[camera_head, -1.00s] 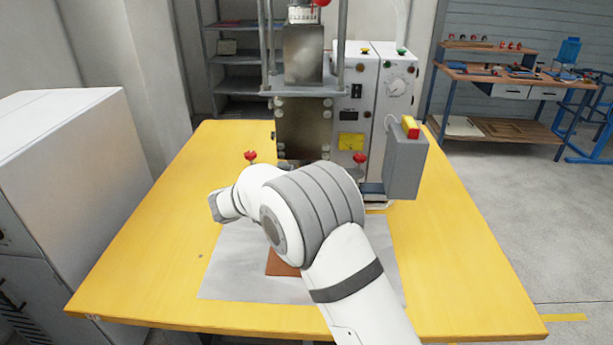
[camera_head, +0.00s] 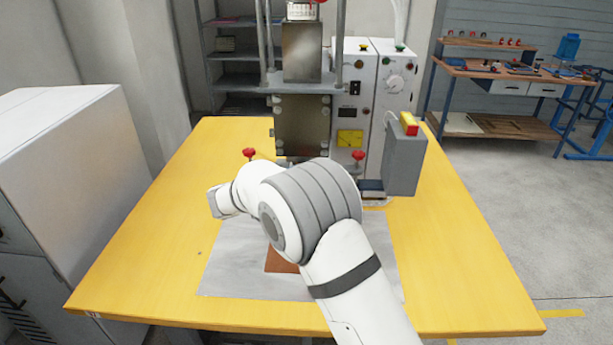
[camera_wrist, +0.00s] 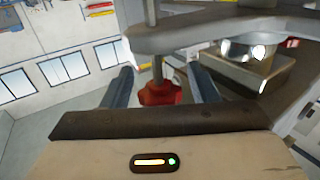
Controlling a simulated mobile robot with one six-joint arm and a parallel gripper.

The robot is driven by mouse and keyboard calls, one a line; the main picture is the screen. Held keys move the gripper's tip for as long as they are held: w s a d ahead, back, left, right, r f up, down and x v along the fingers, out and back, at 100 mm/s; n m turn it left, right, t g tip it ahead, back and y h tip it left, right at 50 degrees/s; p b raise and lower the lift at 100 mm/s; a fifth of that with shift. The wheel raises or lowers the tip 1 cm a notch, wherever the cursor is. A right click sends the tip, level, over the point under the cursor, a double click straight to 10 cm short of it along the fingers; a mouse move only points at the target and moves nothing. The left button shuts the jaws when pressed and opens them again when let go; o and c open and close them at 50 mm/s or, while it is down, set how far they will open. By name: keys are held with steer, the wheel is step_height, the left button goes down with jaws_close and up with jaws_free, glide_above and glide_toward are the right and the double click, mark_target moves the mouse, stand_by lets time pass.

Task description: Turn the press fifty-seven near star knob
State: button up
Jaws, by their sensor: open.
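The press (camera_head: 303,120) stands at the back of the yellow table. Two red star knobs show low at its front: a left one (camera_head: 249,154) and a right one (camera_head: 358,155). In the wrist view a red star knob (camera_wrist: 160,93) on a metal rod sits between the two fingers of my gripper (camera_wrist: 163,82). The fingers are open, with a gap visible on both sides of the knob. I cannot tell from the wrist view alone which knob this is.
A grey box with a red and yellow top (camera_head: 405,160) stands right of the press. A white control cabinet (camera_head: 390,90) is behind it. A grey sheet (camera_head: 225,270) with a brown piece (camera_head: 280,262) lies on the yellow table (camera_head: 130,270). A white cabinet (camera_head: 65,170) stands at left.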

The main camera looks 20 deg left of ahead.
steer(key=b+v, duration=0.1)
steer(key=v, duration=0.6)
steer(key=shift+s+a, duration=0.25)
steer(key=shift+a, duration=0.05)
